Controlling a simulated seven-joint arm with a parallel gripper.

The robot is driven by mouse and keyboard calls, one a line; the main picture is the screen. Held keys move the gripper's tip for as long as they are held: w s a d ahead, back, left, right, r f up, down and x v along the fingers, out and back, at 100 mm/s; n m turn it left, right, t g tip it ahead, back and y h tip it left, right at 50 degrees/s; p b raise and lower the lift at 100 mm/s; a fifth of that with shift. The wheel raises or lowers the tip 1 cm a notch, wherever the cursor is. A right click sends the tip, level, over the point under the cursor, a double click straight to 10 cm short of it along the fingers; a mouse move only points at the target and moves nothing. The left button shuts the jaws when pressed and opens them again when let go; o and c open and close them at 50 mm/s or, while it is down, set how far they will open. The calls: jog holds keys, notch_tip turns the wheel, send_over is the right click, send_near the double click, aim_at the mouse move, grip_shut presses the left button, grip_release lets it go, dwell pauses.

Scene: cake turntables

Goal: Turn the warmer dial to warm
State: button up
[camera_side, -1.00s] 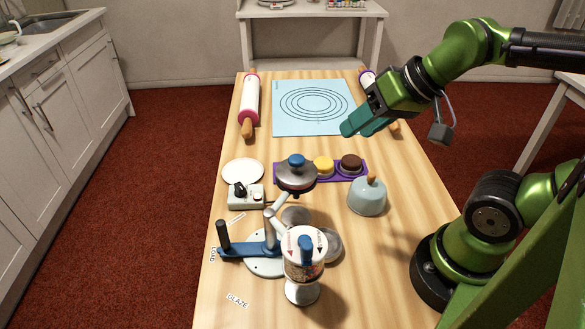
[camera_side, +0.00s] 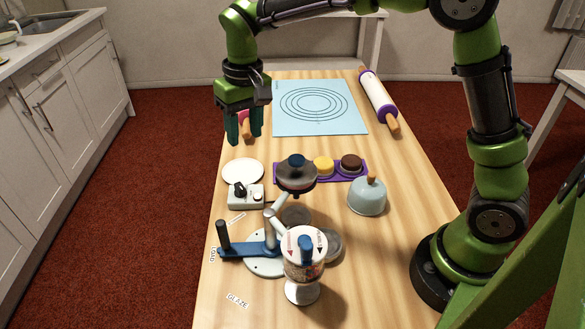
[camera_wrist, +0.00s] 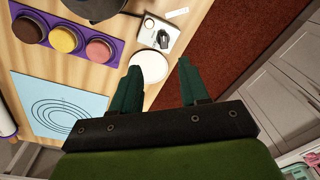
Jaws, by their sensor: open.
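The warmer control box (camera_side: 246,202) is a small pale box at the left of the table, just in front of a round white plate (camera_side: 243,172). A black dial (camera_side: 240,188) stands on it beside a small white knob. In the wrist view the box (camera_wrist: 153,27) and its dial (camera_wrist: 163,41) lie beyond the white plate (camera_wrist: 149,65). The dial's marks are too small to read. My gripper (camera_side: 244,140) points down, open and empty, above the table's far left, behind the plate and apart from the dial. It also shows in the wrist view (camera_wrist: 158,66).
A blue-handled turntable device (camera_side: 245,250) and a topped jar (camera_side: 304,262) stand in front. A purple tray (camera_side: 336,178) of cakes and a pale blue dome (camera_side: 367,197) are at right.

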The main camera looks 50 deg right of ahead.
aim_at(239, 186)
jog(key=shift+m+g+h, duration=0.3)
jog(key=shift+m, duration=0.2)
jog(key=w+f, duration=0.1)
jog(key=f, duration=0.4)
jog(key=w+f, duration=0.1)
jog(key=f, duration=0.4)
jog(key=w+a+f, duration=0.1)
jog(key=f, duration=0.4)
jog(key=shift+w+f, duration=0.1)
jog(key=shift+f, duration=0.25)
grip_shut()
